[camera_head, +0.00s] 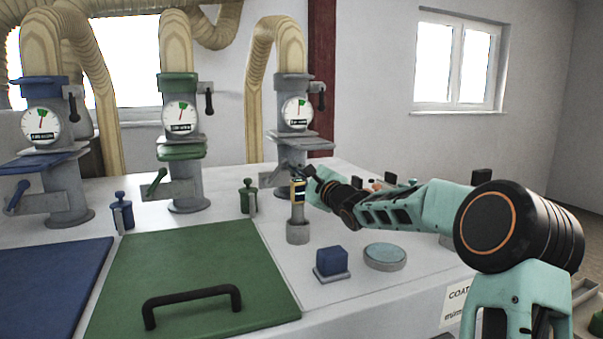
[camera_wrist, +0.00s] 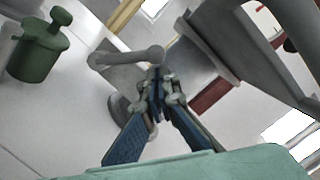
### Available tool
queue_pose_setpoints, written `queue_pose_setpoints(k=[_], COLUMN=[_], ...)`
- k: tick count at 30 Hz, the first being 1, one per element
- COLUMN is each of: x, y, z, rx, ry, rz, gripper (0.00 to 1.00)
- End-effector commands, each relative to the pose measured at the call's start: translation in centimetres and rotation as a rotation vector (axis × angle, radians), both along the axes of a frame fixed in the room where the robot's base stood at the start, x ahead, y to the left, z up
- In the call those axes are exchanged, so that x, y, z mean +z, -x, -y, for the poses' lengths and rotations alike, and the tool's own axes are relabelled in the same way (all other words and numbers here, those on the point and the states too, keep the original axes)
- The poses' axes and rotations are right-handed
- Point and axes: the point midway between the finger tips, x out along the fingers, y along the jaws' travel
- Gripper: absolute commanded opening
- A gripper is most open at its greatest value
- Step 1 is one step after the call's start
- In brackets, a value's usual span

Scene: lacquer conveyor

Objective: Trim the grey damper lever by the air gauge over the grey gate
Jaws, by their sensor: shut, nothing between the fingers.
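The grey damper lever shows in the wrist view (camera_wrist: 130,58) as a grey bar with a rounded end, just beyond my fingertips. In the head view my gripper hides most of it. My gripper (camera_wrist: 158,85) is shut and empty, with its fingertips close to the lever; I cannot tell whether they touch it. In the head view my gripper (camera_head: 305,173) is at the lower front of the right-hand grey stack. The round white air gauge (camera_head: 298,112) sits above the grey gate (camera_head: 305,142). Its needle points roughly up, near a green mark; the digits are unreadable.
A green stack (camera_head: 181,130) and a blue stack (camera_head: 45,120) stand to the left. A green canister (camera_head: 248,197), blue block (camera_head: 332,261) and round dish (camera_head: 385,256) are nearby.

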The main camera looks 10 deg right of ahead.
Motion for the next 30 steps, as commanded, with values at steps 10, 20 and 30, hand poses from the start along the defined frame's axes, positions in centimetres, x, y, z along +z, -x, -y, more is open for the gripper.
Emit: queue_pose_setpoints(k=[10, 20, 30], x=[0.0, 1.2, 1.0], y=[-0.4, -0.2, -0.1], z=[-0.1, -1.0, -1.3], rx=[-0.001, 0.001, 0.001], ry=[0.001, 0.063, 0.092], rz=[0.0, 0.012, 0.019], gripper=[0.0, 0.0, 0.0])
